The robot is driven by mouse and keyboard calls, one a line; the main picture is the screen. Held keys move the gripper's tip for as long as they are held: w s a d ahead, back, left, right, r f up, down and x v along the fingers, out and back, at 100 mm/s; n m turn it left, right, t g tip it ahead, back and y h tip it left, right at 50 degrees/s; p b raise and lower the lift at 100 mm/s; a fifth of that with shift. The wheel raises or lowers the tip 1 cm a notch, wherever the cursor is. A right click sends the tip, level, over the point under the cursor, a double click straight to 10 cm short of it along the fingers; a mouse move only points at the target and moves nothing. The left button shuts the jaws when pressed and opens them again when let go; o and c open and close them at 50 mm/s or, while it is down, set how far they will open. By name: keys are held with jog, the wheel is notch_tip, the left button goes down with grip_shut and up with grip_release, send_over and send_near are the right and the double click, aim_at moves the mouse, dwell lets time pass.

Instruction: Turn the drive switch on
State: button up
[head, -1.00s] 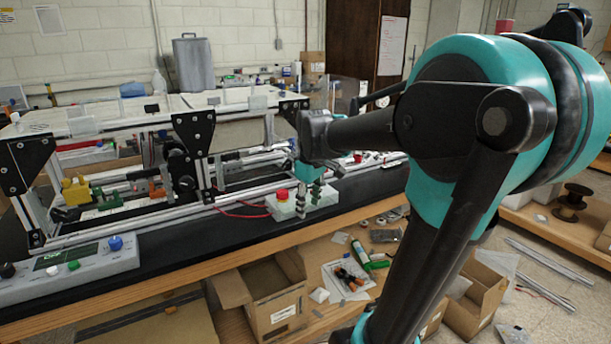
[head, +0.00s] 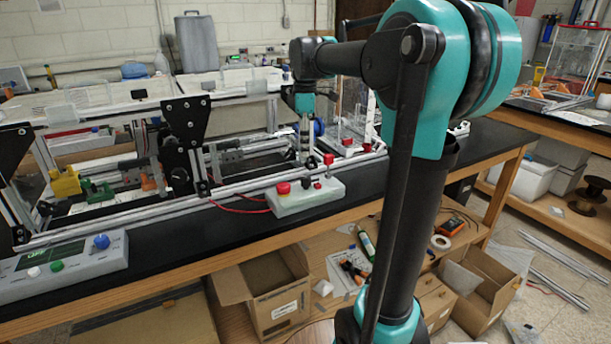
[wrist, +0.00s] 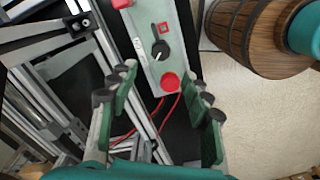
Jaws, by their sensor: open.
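The drive switch looks to be the black rotary knob (wrist: 160,50) with a white pointer mark on the pale grey-green control box (head: 300,202). A round red button (head: 283,187) sits at the box's left end. It also shows in the wrist view (wrist: 170,82). A small red square (wrist: 163,28) lies beside the knob, and a taller red-topped part (head: 328,160) stands at the right end. My gripper (head: 306,155) is open and empty, above and behind the box with its fingers downward. In the wrist view, its fingers (wrist: 160,92) spread either side of the red button, apart from the box.
An aluminium extrusion frame (head: 225,188) runs just behind the box. Red cables (head: 235,208) leave the box's left side. A grey console (head: 65,268) with a display and knobs stands at front left. The black bench top (head: 200,240) is clear before the box. Open cartons (head: 272,290) sit below.

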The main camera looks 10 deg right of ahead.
aim_at(305, 176)
notch_tip(305, 176, down, 10)
jog(key=shift+f, duration=0.25)
jog(key=shift+c, duration=0.4)
grip_shut()
